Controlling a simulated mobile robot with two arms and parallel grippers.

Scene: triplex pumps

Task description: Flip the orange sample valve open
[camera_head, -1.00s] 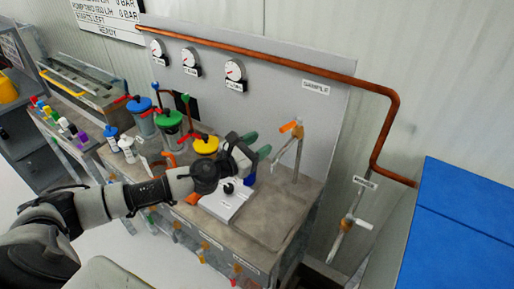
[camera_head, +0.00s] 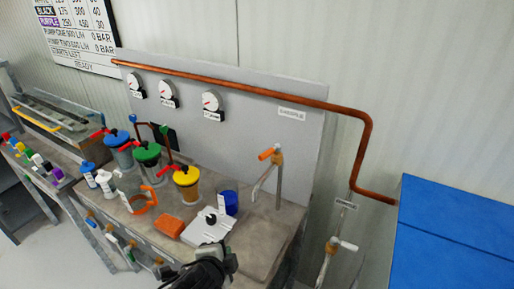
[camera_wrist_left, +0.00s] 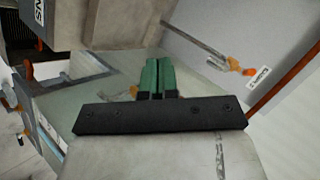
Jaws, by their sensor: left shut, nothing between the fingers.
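The orange sample valve handle (camera_head: 268,154) sits at the top of a thin metal standpipe (camera_head: 278,185) at the right of the pump bench. The handle points up and left, and a label (camera_head: 292,113) is on the panel above it. What appears to be the same orange handle (camera_wrist_left: 236,66) shows in the left wrist view, right of my fingers and clearly apart from them. My left gripper (camera_wrist_left: 159,68) has its green fingers shut together with nothing between them. In the head view my left arm is low at the bottom edge, below and left of the valve. My right gripper is not in view.
Pots with blue, green and yellow (camera_head: 186,176) lids, an orange block (camera_head: 168,226), a white scale-like box (camera_head: 208,226) and a blue cup (camera_head: 228,202) stand left of the valve. A copper pipe (camera_head: 330,106) runs above. A blue surface (camera_head: 455,240) is at the right.

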